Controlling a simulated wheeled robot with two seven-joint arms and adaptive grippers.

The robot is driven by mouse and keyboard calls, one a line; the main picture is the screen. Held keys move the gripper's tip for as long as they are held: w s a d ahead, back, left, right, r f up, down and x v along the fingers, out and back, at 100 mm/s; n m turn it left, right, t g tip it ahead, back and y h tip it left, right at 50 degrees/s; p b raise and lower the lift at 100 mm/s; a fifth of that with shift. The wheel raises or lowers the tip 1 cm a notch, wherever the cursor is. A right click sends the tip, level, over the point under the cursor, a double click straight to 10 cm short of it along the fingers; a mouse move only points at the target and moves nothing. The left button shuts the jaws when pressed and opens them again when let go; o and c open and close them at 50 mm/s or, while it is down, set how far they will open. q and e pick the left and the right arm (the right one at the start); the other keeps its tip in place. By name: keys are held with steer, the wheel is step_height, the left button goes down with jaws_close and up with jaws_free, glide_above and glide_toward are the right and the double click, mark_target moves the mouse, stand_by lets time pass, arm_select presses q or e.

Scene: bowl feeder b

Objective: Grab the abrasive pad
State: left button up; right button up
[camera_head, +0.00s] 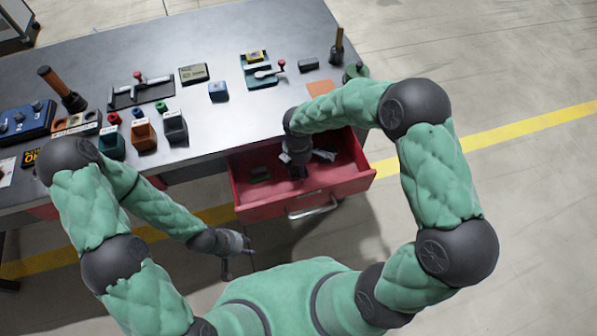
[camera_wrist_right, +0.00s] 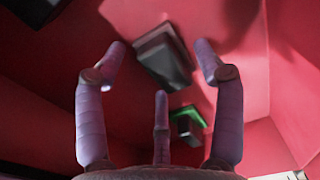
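The red drawer (camera_head: 335,187) is pulled open and holds a few small items. In the right wrist view, a dark block with a grey face (camera_wrist_right: 163,57) lies beyond the fingers, and a green piece with a black block (camera_wrist_right: 188,124) lies lower. Which of these is the abrasive pad I cannot tell for sure. In the head view, a dark greenish item (camera_head: 260,174) lies at the drawer's left. My right gripper (camera_head: 297,172) is inside the drawer; its three fingers (camera_wrist_right: 160,75) are spread and empty. My left gripper (camera_head: 237,258) hangs in front of the table with fingers apart, empty.
The red drawer walls (camera_wrist_right: 285,75) stand close around my right gripper. The grey table (camera_head: 225,125) above carries several bins, tools and an orange square (camera_head: 320,88). Floor is free at the right.

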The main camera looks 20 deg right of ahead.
steer(key=c, duration=1)
steer(key=shift+r, duration=0.1)
